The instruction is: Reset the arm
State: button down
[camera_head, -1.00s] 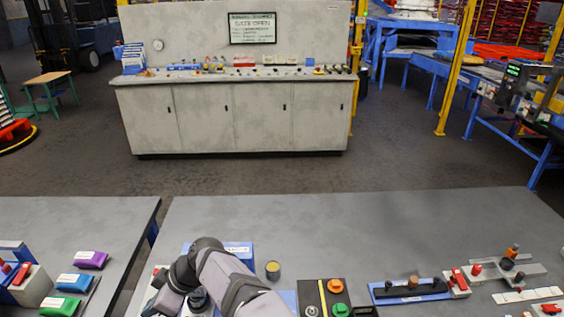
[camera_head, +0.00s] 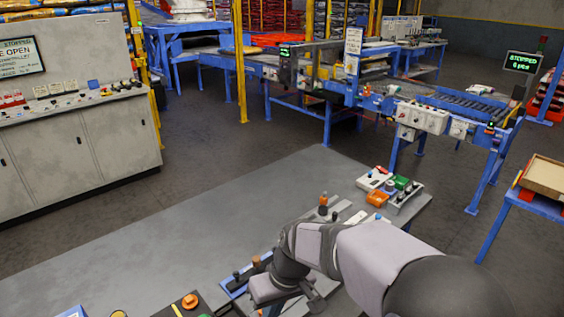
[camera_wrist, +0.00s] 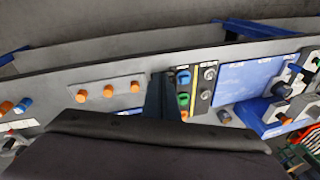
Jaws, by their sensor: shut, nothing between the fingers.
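My arm (camera_head: 365,262) reaches in from the lower right of the head view and bends down over the grey bench. The arm's end is low over the bench's front part, and its fingertips cannot be made out there. In the wrist view, my gripper (camera_wrist: 163,97) shows as a dark narrow shape, shut with nothing in it. Behind it is a light panel with three orange knobs (camera_wrist: 108,91) to its left. A small panel with blue, green and orange buttons (camera_wrist: 184,98) is just to its right.
The grey bench (camera_head: 190,245) has bare room on its left. An orange button box (camera_head: 189,301) is at its front. Several small controls (camera_head: 377,198) stand at its right end. A control console (camera_head: 85,150) and conveyor (camera_head: 460,105) stand beyond. A blue holder (camera_wrist: 262,112) is right in the wrist view.

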jog(key=s+d+f+m+h, duration=0.1)
jog(key=s+d+m, duration=0.2)
jog(key=d, duration=0.7)
jog(key=s+d+f+m+h, duration=0.1)
jog(key=s+d+f+m, duration=0.1)
jog(key=s+d, duration=0.6)
jog(key=d+m, duration=0.1)
jog(key=d, duration=0.1)
jog(key=shift+d+h, duration=0.35)
jog(key=shift+h, duration=0.05)
